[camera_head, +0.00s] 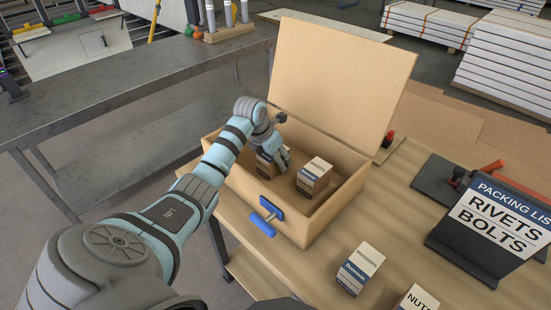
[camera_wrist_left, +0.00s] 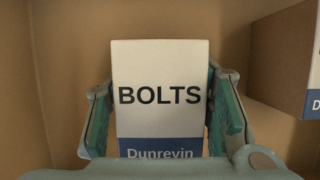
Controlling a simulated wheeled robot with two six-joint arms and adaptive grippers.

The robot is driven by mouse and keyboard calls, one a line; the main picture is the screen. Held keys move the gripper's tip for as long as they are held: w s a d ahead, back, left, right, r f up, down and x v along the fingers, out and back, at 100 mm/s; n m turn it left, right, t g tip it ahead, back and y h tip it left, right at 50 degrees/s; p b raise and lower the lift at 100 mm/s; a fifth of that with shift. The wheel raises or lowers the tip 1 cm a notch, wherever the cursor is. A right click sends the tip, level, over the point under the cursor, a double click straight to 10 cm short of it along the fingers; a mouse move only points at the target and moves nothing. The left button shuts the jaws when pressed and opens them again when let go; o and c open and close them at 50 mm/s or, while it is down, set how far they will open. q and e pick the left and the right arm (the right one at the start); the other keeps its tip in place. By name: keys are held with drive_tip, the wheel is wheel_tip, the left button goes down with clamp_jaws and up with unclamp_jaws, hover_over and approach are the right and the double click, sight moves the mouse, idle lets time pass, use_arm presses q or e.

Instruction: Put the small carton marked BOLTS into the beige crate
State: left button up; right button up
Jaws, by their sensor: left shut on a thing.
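The small carton marked BOLTS (camera_wrist_left: 160,70) is white and brown with a blue band, upright between the fingers of my left gripper (camera_wrist_left: 163,112) in the left wrist view. In the head view the carton (camera_head: 264,168) is partly hidden by my left gripper (camera_head: 277,153), which is shut on it inside the beige crate (camera_head: 290,226). Whether the carton touches the crate floor I cannot tell. The crate's lid (camera_head: 340,82) stands open at the back. A carton marked RIVETS (camera_head: 314,176) sits in the crate, to the right of the BOLTS carton. My right gripper is not in view.
A blue handle (camera_head: 263,224) is on the crate's front. A Dunrevin carton (camera_head: 360,268) and a NUTS carton (camera_head: 417,298) stand on the wooden table before the crate. A packing list sign (camera_head: 497,222) naming RIVETS and BOLTS stands at right. A grey metal table (camera_head: 110,85) is at left.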

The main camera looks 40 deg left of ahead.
use_arm(q)
drive_tip(key=o, duration=1.6)
drive_tip(key=shift+f, duration=0.1)
drive_tip(key=shift+r, duration=0.3)
drive_tip(key=p+v, duration=0.1)
drive_tip(key=v, duration=1)
drive_tip(key=shift+s+r, duration=0.25)
drive_tip(key=shift+r, duration=0.05)
drive_tip(key=shift+r, duration=0.1)
